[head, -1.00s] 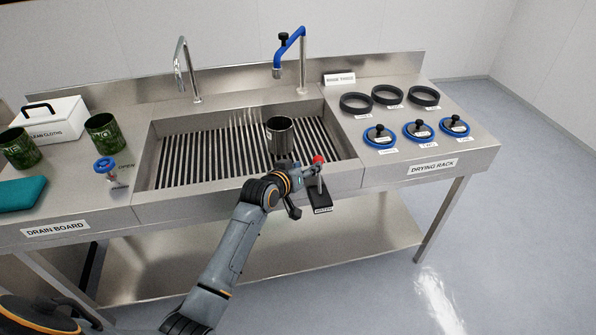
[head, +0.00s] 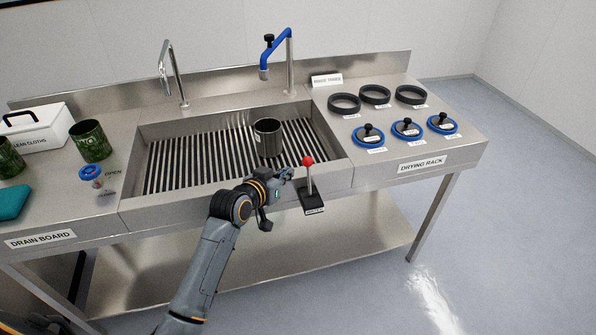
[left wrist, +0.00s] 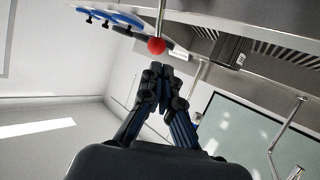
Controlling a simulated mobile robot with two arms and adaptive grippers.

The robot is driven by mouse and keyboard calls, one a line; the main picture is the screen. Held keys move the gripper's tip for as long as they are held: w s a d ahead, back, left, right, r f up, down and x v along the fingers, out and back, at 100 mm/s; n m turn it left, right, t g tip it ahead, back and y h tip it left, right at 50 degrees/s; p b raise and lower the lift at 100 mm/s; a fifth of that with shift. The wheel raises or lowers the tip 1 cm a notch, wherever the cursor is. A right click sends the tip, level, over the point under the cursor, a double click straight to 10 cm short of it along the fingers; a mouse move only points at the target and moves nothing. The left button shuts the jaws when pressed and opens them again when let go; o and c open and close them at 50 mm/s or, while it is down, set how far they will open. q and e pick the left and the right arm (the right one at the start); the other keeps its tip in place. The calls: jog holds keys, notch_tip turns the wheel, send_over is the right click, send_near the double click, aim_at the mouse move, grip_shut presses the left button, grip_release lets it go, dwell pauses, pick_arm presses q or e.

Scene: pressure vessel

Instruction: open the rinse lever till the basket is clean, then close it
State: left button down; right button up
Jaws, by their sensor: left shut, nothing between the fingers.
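The rinse lever (head: 310,182), a thin stem with a red ball on a black base, stands near upright at the sink's front edge. Its ball also shows in the left wrist view (left wrist: 156,46), just beyond my fingertips. The basket, a dark metal cylinder (head: 267,140), stands upright on the slatted sink floor. I cannot tell how clean it is. My left gripper (head: 289,173) is shut and empty, just left of the lever with a small gap. Its fingers meet in the left wrist view (left wrist: 160,75). My right gripper is not in view.
A blue faucet (head: 277,50) hangs over the sink; I see no water stream. A plain faucet (head: 170,70) stands to its left. Black rings and blue knobbed parts lie on the drying rack (head: 440,150). Green cups and a white box (head: 45,135) are at left.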

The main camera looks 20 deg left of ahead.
pick_arm(q)
jog(key=s+m+b, duration=0.1)
jog(key=s+m, duration=0.1)
jog(key=m, duration=0.3)
jog(key=m+h, duration=0.3)
jog(key=m, duration=0.9)
send_over(309, 176)
jog(key=s, duration=0.3)
jog(key=shift+w+a+f, duration=0.1)
jog(key=shift+a+f, duration=0.15)
jog(key=shift+f, duration=0.4)
jog(key=shift+a+f, duration=0.2)
jog(key=shift+f, duration=0.4)
